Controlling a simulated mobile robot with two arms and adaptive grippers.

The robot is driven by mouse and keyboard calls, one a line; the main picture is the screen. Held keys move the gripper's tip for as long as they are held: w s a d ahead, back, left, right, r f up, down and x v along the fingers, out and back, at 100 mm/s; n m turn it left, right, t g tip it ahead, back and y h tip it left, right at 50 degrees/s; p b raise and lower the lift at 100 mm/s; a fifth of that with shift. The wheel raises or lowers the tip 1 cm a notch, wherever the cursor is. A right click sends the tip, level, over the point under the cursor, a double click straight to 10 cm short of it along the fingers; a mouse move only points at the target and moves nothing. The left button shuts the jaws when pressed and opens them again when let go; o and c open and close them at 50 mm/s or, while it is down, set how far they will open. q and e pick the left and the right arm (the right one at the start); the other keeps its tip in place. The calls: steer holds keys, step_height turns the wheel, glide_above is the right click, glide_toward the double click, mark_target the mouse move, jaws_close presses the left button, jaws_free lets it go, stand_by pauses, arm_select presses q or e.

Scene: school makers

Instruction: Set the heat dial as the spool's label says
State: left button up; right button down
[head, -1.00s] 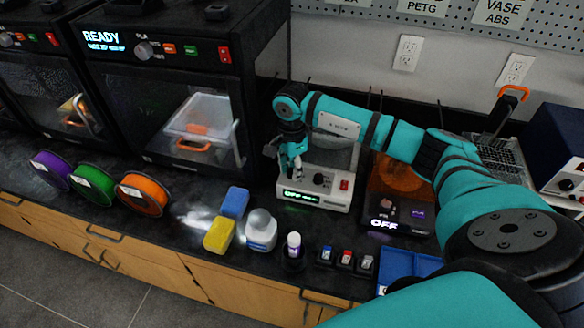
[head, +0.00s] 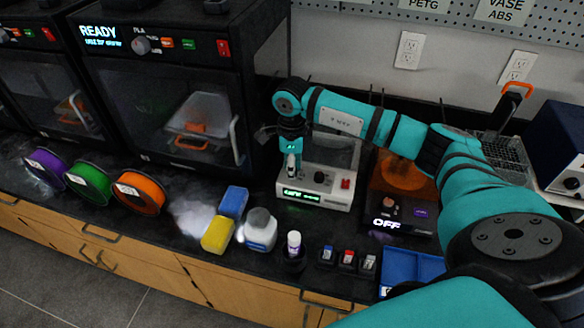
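Three spools stand along the bench at left: purple (head: 47,172), green (head: 90,183) and orange (head: 138,194). Their white labels are too small to read. A white device (head: 318,188) at centre has a black dial (head: 319,177), a red switch (head: 346,183) and a lit green display I cannot read surely. My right gripper (head: 291,170) points down over this device's left part, beside the black dial. Its fingers are too small to tell open from shut. A dark hotplate-like unit (head: 375,207) has a knob (head: 389,203) and reads OFF. My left gripper is not in view.
A printer (head: 165,90) reading READY, with its own knob (head: 142,46), stands behind the spools. A blue and a yellow block, a white jar (head: 257,231), a small bottle (head: 293,246) and several small capped items line the front. A blue tray (head: 408,265) is at right.

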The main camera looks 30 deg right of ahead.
steer(key=shift+r+m, duration=0.1)
steer(key=shift+m, duration=0.5)
steer(key=c, duration=1.1)
jaws_free()
steer(key=shift+o, duration=0.3)
step_height(320, 180, up, 12)
